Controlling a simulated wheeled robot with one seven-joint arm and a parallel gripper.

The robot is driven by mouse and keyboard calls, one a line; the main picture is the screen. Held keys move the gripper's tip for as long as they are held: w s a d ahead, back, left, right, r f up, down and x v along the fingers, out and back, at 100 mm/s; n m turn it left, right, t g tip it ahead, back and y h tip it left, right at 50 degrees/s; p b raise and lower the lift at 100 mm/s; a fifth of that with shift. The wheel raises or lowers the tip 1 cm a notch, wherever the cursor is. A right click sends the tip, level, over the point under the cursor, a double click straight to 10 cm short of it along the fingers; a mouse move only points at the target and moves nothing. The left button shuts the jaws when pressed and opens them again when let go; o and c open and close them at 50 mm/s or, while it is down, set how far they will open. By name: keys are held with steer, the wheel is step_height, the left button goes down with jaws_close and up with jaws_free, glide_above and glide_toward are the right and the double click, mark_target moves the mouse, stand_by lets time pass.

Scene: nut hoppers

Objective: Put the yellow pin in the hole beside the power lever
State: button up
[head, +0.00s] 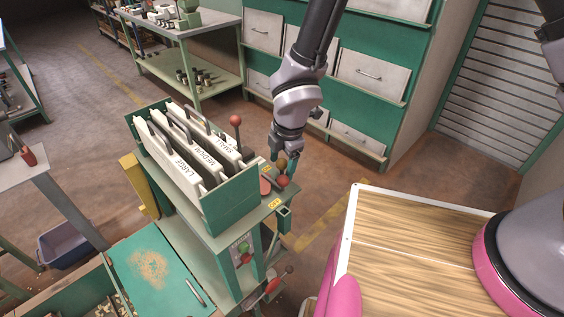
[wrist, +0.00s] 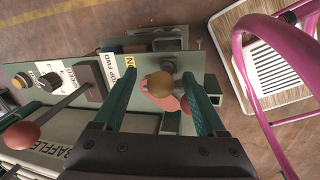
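A dull yellow ball knob (wrist: 160,83), which looks like the head of the yellow pin, sits between my open fingers in the wrist view. Gaps show on both sides of it. The pin's shaft is hidden. In the head view the knob (head: 281,163) shows beside my gripper (head: 291,166), at the machine's right end. A red ball (head: 283,181) sits just below it, perhaps the power lever's knob; its lever is mostly hidden. A "STOP FWD" label (wrist: 124,66) lies left of the knob. I cannot make out the hole for certain.
The green hopper machine (head: 222,207) holds several labelled plates. A red-knobbed lever (head: 236,120) rises behind them; the baffle lever's red ball (wrist: 22,135) is at wrist-view left. A small square tube (head: 284,218) juts out at front right. A wood-topped stand (head: 400,245) is at right.

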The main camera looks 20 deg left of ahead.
step_height(320, 180, up, 11)
steer(key=s+d, duration=0.1)
steer(key=shift+s+d+f, duration=0.2)
steer(key=shift+d, duration=0.15)
step_height(320, 180, up, 9)
steer(key=s+d, duration=0.1)
steer(key=shift+d, duration=0.25)
stand_by(0.8)
steer(key=shift+f, duration=0.1)
stand_by(0.3)
steer(key=w+d+r+m+t, duration=0.1)
steer(key=w+d+r+m, duration=0.35)
steer(key=d, duration=0.25)
steer(key=w+d+r+m+t+h, duration=0.1)
steer(key=w+d+r+m, duration=0.3)
steer(key=d+m, duration=0.25)
steer(key=w+d+r+m+t, duration=0.1)
steer(key=w+d+r+m, duration=0.3)
steer(key=d, duration=0.3)
steer(key=s+d+r+m+t, duration=0.1)
steer(key=s+d+r+m, duration=0.1)
steer(key=d+m, duration=0.3)
steer(key=s+d+r+m+t, duration=0.1)
steer(key=s+d+r+m, duration=0.1)
steer(key=d+r+m, duration=0.2)
steer(key=s+d+r+m+y, duration=0.1)
steer(key=d+r+m, duration=0.3)
steer(key=d+m, duration=0.4)
steer(key=shift+s+d+t, duration=0.4)
steer(key=shift+s+d, duration=0.2)
